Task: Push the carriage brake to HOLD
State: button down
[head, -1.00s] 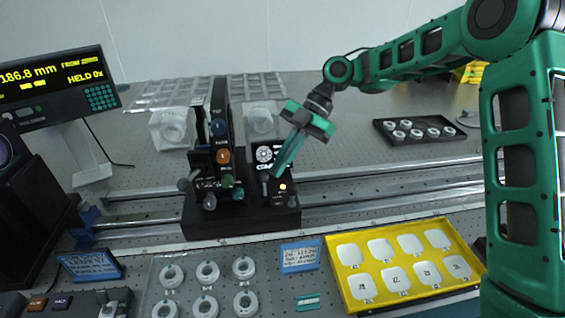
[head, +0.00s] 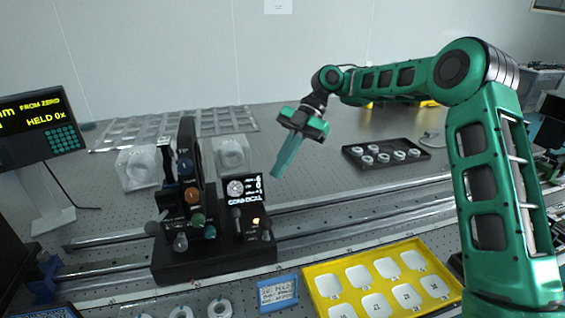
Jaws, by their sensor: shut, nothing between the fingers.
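The black carriage (head: 215,262) sits on the metal rails left of the picture's middle, with several coloured knobs on its upright plate. At its right part stand a small dial panel (head: 241,188), a short dark lever (head: 236,222) and a lit amber lamp (head: 257,222). Which part is the brake, and any HOLD marking, is too small to tell. My gripper (head: 277,174) is shut and empty. It is in the air up and right of the dial panel, pointing down and left, apart from the carriage.
A yellow tray (head: 312,283) with white pads lies in front at right. A black tray of rings (head: 387,154) lies behind the rails (head: 360,192). A display (head: 38,122) stands at left. A blue label (head: 278,291) and clear blocks (head: 137,168) are near the carriage.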

jog(key=shift+w+d+r, duration=0.3)
jog(key=shift+w+d, duration=0.05)
jog(key=shift+w, duration=0.35)
jog(key=s+d+m+t+h, duration=0.25)
jog(key=s+d+m, duration=0.35)
jog(key=d+m, duration=0.5)
jog(key=s+d+m+t+h, duration=0.25)
jog(key=s+d+m, duration=0.45)
jog(key=d+m, duration=0.4)
jog(key=s+d+f+m, duration=0.2)
jog(key=s+d+m, duration=0.4)
jog(key=s, duration=0.5)
jog(key=s+d+f+m+t+h, duration=0.1)
jog(key=s+d+f+m, duration=0.2)
jog(key=s+d+m, duration=0.4)
jog(key=s+d, duration=0.2)
jog(key=s, duration=0.1)
jog(key=shift+s+d+f, duration=0.25)
jog(key=shift+s+f, duration=0.05)
jog(key=shift+s, duration=0.05)
